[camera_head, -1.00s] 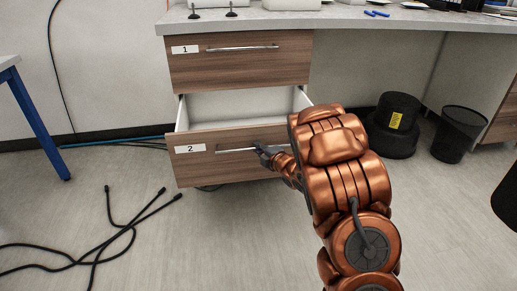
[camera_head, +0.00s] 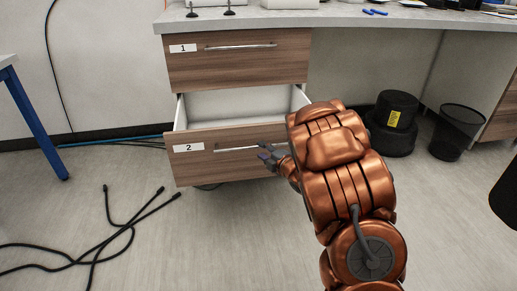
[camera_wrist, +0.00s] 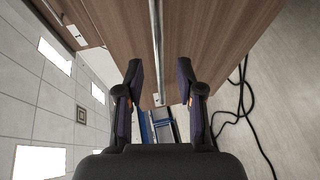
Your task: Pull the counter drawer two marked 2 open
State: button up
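Drawer two (camera_head: 225,168), with a wood front and a white label marked 2, stands pulled out below drawer one, and its white interior shows. Its metal bar handle (camera_head: 237,149) runs across the front. My gripper (camera_head: 270,158) is at the right end of this handle in the head view, partly hidden by my copper arm. In the wrist view my gripper (camera_wrist: 161,85) is open, its two dark fingers spread apart. The handle (camera_wrist: 157,45) runs lengthwise in line with the gap between the fingers, and neither finger appears to touch it.
Drawer one (camera_head: 240,62) is shut above, under the grey countertop (camera_head: 330,17). Black cables (camera_head: 115,238) lie on the floor at left. A black bin (camera_head: 455,132) and a black round container (camera_head: 391,135) stand at right.

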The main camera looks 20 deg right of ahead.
jog(key=v, duration=0.7)
jog(key=shift+s, duration=0.25)
dwell(0.6)
jog(key=shift+r, duration=0.1)
